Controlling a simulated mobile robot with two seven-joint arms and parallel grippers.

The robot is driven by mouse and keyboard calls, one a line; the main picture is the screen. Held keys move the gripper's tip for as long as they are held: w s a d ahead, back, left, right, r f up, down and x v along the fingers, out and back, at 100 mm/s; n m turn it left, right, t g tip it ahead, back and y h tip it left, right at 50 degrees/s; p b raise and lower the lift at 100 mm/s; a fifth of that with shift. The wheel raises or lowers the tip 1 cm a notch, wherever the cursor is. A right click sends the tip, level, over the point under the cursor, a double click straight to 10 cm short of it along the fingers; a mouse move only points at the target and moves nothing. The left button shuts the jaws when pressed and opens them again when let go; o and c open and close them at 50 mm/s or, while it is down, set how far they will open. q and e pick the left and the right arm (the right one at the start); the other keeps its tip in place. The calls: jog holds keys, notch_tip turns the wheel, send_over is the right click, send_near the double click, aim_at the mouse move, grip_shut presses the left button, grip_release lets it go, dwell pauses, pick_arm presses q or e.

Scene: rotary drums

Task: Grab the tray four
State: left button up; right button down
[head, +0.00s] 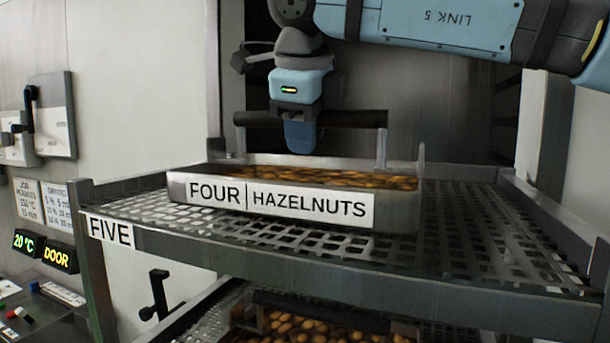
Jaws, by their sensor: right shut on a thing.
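Tray four (400,210) is a shallow metal tray of brown hazelnuts (340,179), with a white front label (278,202) reading "FOUR | HAZELNUTS". It is level, on or just above the perforated shelf marked "FIVE"; I cannot tell if there is a gap. A dark bar handle (355,119) spans above it on thin uprights. My right gripper (300,135) reaches down from above and is shut on the middle of this handle. Its fingers partly hide the bar. My left gripper is not in view.
The perforated shelf (470,235) has bare room right of the tray. Metal posts stand at its left (90,250) and back. A lower tray of nuts (290,325) with a dark handle sits beneath. A control panel (40,245) shows "20 °C" and "DOOR" at left.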

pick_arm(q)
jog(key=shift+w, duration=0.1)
pick_arm(e)
jog(key=shift+f, duration=0.1)
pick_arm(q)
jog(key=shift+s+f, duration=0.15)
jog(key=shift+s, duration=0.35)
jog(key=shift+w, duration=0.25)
pick_arm(e)
jog(key=shift+r, duration=0.2)
